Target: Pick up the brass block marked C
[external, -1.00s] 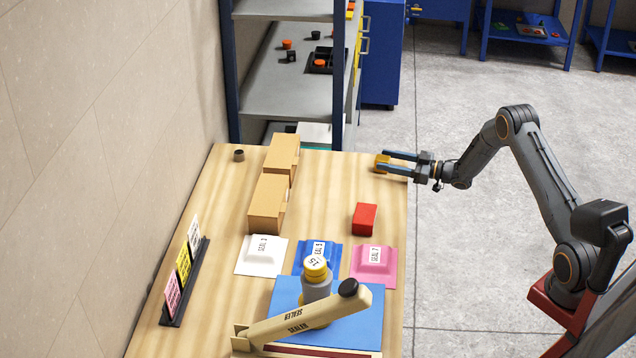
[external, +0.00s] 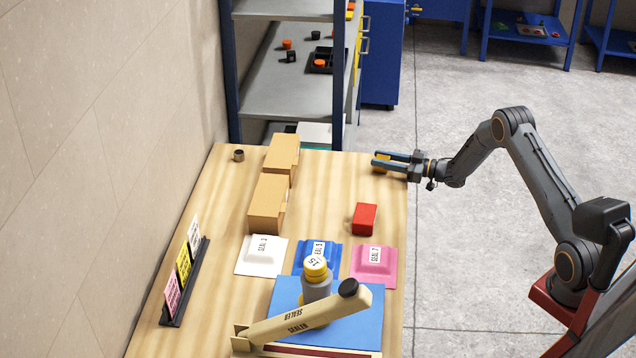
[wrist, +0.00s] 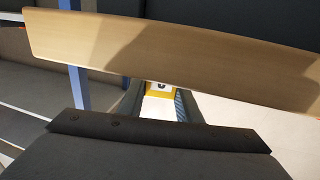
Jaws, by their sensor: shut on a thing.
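The brass block (external: 380,170) is at the far right edge of the wooden table in the external view, mostly hidden by my fingers. My gripper (external: 378,160) reaches in from the right and is shut on it. In the wrist view, the yellow block (wrist: 158,92) shows between my two fingers, with a pale face bearing a dark mark. The mark is partly cut off, so I cannot read the letter surely. I cannot tell whether the block is clear of the table.
On the table (external: 330,185) are two cardboard boxes (external: 267,203), a red block (external: 365,219), a small dark cylinder (external: 239,155), white, blue and pink seal pads, and a sealer (external: 310,318) at the front. A grey shelf (external: 285,80) stands behind. The tabletop around the gripper is clear.

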